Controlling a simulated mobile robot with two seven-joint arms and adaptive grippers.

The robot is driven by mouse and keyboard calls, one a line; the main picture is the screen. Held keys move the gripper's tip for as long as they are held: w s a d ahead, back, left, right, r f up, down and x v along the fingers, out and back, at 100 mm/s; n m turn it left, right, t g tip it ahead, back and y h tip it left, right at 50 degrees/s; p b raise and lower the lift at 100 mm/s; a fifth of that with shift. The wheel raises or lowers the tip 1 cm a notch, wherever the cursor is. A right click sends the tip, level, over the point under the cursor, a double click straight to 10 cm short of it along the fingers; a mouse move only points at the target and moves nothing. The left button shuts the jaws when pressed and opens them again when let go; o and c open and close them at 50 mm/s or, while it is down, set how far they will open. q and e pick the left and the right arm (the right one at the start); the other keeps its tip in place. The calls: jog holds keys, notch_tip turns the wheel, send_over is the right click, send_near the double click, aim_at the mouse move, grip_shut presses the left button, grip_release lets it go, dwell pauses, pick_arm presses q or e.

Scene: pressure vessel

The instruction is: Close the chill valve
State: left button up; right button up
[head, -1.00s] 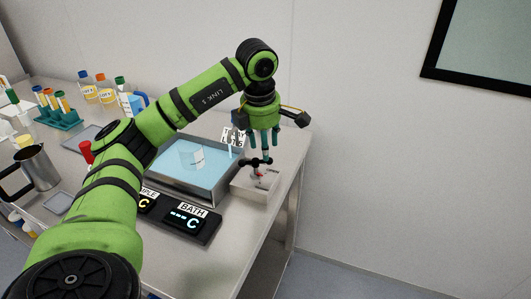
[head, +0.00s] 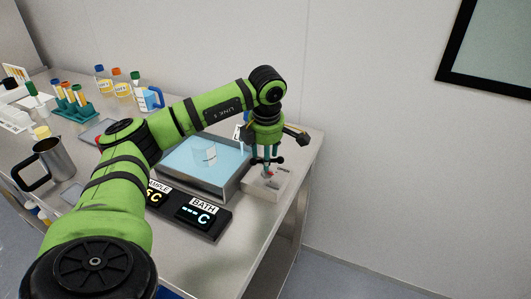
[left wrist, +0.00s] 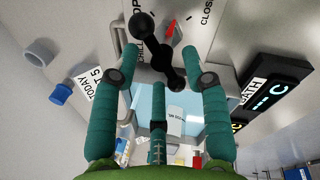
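The chill valve (head: 268,185) is a pale box at the right end of the bench, with a black handle on top. In the left wrist view the black bar handle (left wrist: 159,52) has a knob at each end. A red pointer (left wrist: 171,27) shows beside it, between the partly cut-off "OP" and "CLOS" labels. My left gripper (head: 267,160) is just above the valve, pointing down. Its teal fingers (left wrist: 158,85) are spread, with the handle between and beyond them. Whether they touch it, I cannot tell. My right gripper is out of view.
A water bath (head: 240,185) with a beaker in it stands left of the valve. A display box (head: 205,222) lies in front of the bath. A metal jug (head: 55,160), bottles and tube racks stand further left. The bench's right edge is close to the valve.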

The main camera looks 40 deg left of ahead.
pick_arm(q)
grip_shut()
jog(key=shift+m, duration=0.3)
jog(key=m, duration=0.2)
jog(key=shift+m+b, duration=0.3)
jog(key=shift+w+m+t+h, duration=0.1)
jog(key=shift+m+t+h, duration=0.35)
jog(key=shift+m, duration=0.95)
jog(key=shift+o, duration=0.4)
grip_release()
